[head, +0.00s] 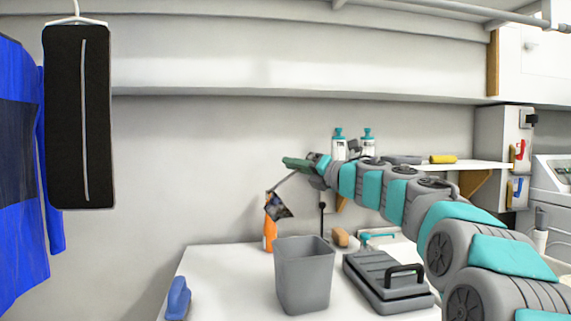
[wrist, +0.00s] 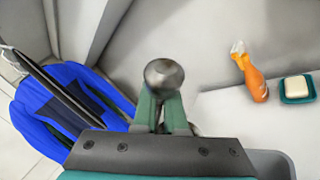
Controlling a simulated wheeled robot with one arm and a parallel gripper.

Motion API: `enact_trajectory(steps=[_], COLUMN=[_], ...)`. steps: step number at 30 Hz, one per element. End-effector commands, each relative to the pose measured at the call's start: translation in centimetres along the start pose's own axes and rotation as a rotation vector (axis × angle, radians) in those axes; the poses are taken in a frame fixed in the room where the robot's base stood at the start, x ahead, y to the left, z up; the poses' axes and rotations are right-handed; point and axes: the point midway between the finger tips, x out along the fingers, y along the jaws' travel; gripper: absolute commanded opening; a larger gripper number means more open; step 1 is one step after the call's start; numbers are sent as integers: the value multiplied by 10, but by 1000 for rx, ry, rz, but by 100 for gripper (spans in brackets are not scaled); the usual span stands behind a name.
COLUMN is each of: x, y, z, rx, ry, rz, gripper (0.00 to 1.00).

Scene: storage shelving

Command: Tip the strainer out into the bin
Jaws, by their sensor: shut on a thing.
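My gripper (head: 297,164) is shut on the strainer's thin handle, above the table. The strainer (head: 279,207) hangs below and left of the gripper on its slanting handle. Its dark bowl is tilted, and I cannot make out what is in it. In the wrist view, a round grey metal part of the strainer (wrist: 164,74) shows at the tips of my green gripper fingers (wrist: 162,103). The grey bin (head: 304,275) stands upright and open on the table. The strainer's bowl is higher than the bin, near its left rim in the picture; I cannot tell if it is directly over the opening.
An orange spray bottle (head: 270,236) stands behind the bin. A black-handled grey case (head: 385,278) lies right of it. A blue object (head: 178,298) is at the table's left edge. A soap dish (wrist: 297,88) shows in the wrist view. A shelf (head: 470,167) holds bottles behind my arm.

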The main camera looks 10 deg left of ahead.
Motion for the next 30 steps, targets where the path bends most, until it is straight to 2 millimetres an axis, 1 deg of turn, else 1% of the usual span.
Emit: enact_trajectory(steps=[13,19,30], x=[-19,-29,-38], y=[-30,-42,-60], z=[7,14,11], rx=[229,328,428], ry=[-125,-185,-244], rz=[96,135,176], gripper=[0,0,0])
